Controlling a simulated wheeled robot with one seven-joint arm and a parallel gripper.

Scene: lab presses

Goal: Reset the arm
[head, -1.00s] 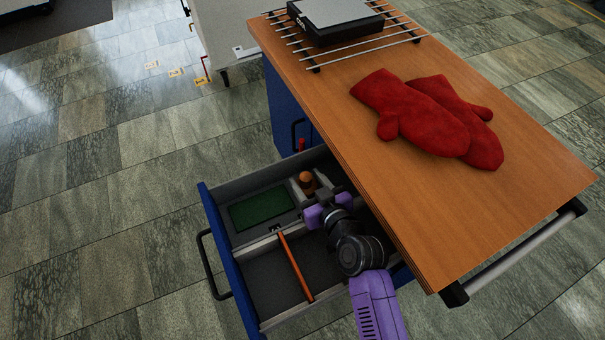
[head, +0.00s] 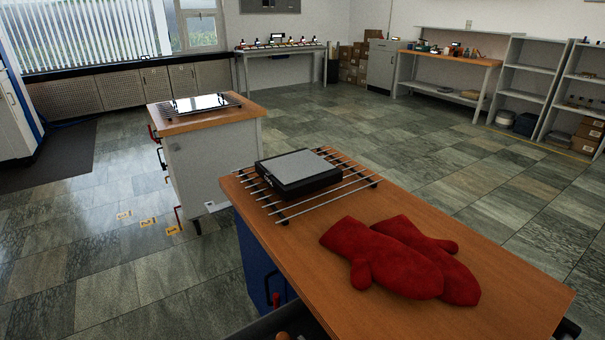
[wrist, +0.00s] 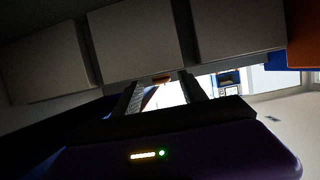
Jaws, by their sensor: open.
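My gripper (wrist: 163,88) shows in the wrist view with its two dark fingers apart and nothing seen between them. Pale grey panels (wrist: 135,40) fill the upper part of that view beyond the fingers; I cannot tell what they belong to. My arm and gripper are out of the head view. There, only a small part of the open drawer (head: 262,327) shows at the bottom edge, beside the wooden-topped bench (head: 430,318).
Red oven mitts (head: 385,262) lie on the bench. Behind them a black device with a grey top (head: 300,172) sits on a metal rack (head: 345,185). A second cabinet (head: 212,165) stands further back. Shelves (head: 525,85) line the right.

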